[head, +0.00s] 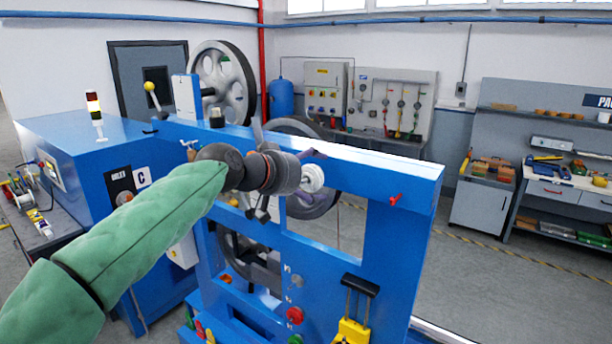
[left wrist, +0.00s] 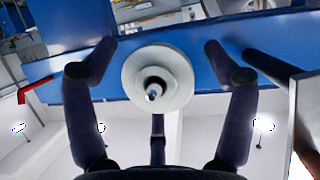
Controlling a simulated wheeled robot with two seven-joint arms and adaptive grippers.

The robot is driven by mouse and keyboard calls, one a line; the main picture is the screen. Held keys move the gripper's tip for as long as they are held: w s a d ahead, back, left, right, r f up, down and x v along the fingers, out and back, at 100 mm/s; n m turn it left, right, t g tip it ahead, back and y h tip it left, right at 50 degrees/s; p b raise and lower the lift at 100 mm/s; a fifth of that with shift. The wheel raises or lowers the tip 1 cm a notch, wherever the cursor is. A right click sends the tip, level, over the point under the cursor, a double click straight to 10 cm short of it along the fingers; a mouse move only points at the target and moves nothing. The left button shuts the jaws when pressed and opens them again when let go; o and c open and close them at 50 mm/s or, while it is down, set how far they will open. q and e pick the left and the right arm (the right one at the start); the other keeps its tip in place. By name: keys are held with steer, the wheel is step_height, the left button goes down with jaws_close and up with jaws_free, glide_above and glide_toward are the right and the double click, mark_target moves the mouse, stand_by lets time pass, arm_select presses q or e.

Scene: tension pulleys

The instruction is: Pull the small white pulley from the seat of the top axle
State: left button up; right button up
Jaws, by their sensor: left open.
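The small white pulley (head: 313,178) shows at the end of my left gripper, in front of the blue machine frame. In the left wrist view the white pulley (left wrist: 178,73) is a round disc seen nearly face on, with the metal tip of the top axle (left wrist: 153,91) sticking out of its centre. My left gripper (head: 303,174) is open. In the left wrist view its two dark fingers (left wrist: 160,48) stand on either side of the pulley, with a visible gap on each side. My right gripper is not in view.
The blue machine frame (head: 405,185) rises directly behind the pulley. A red handle (head: 395,199) sticks out of it to the right. A yellow tool with a black handle (head: 353,329) stands lower down. Large grey wheels (head: 222,80) are behind. A workbench (head: 560,185) stands far right.

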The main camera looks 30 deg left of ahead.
arm_select(q)
steer(key=shift+s, duration=0.15)
steer(key=shift+c, duration=0.5)
steer(key=c, duration=1.2)
steer(key=shift+s, duration=0.4)
steer(key=shift+s+f+b, duration=0.25)
steer(key=shift+s+b, duration=0.05)
steer(key=shift+b, duration=0.3)
steer(key=shift+b+v, duration=0.3)
steer(key=shift+v, duration=0.8)
steer(key=shift+f, duration=0.1)
